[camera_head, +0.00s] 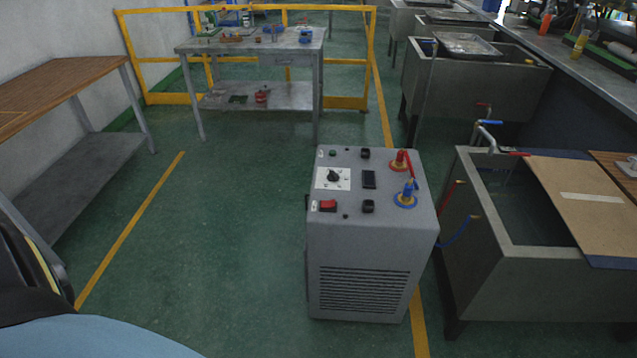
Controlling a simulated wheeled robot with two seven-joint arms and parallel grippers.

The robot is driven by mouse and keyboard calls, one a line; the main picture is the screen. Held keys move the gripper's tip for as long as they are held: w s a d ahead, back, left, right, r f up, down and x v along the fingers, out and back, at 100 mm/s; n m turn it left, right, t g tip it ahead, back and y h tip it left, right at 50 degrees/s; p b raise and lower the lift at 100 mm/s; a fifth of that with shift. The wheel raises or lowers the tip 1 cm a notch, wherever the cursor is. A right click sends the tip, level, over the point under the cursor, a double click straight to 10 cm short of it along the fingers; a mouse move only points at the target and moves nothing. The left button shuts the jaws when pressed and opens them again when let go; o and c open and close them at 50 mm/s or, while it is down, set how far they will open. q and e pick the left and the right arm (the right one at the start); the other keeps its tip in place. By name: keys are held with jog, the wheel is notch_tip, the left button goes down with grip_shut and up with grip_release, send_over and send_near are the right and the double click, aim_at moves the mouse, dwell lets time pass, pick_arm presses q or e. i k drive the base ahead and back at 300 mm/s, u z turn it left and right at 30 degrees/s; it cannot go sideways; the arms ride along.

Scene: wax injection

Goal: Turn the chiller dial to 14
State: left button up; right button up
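The grey chiller (365,240) stands on the green floor, right of the picture's middle. Its black dial (334,175) sits on a white plate on the top panel, at the left. The dial's markings are too small to read, so its setting cannot be told. A red switch (328,205) lies in front of the dial, and a dark display (369,180) is to its right. Neither of my grippers shows in this view.
A steel sink (468,270) stands close to the chiller's right side, with red and blue taps and hoses. A wooden table (62,85) is at the left. A metal workbench (250,45) and yellow rail (160,97) stand behind. The floor left of the chiller is clear.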

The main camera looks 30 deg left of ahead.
aim_at(333, 177)
jog(key=u, duration=0.65)
jog(key=i, duration=0.7)
jog(key=u, duration=0.65)
